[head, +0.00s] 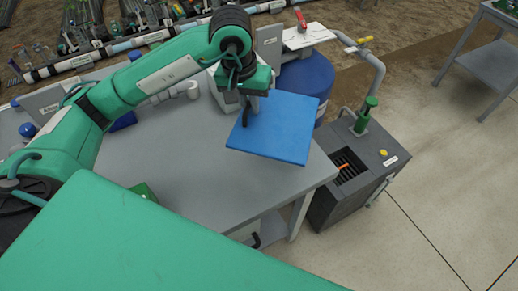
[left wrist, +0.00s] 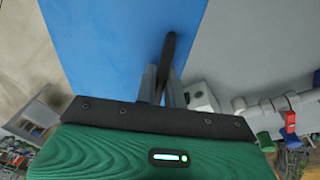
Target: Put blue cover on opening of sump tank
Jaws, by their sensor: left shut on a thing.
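The blue cover (head: 280,128) is a flat square plate in the head view, held above the right part of the grey table. My left gripper (head: 250,112) is shut on the cover near its left edge. In the left wrist view the cover (left wrist: 105,45) reaches away from the fingers (left wrist: 165,85). The sump tank (head: 331,208) is a dark grey box on the floor at the table's right end. My right gripper is not in view.
A green-topped post (head: 366,112) stands up from the tank, and a grey bent pipe (head: 377,75) rises behind it. A blue barrel (head: 310,80) stands behind the cover. The grey table (head: 195,165) lies below my left arm. The floor at the right is open.

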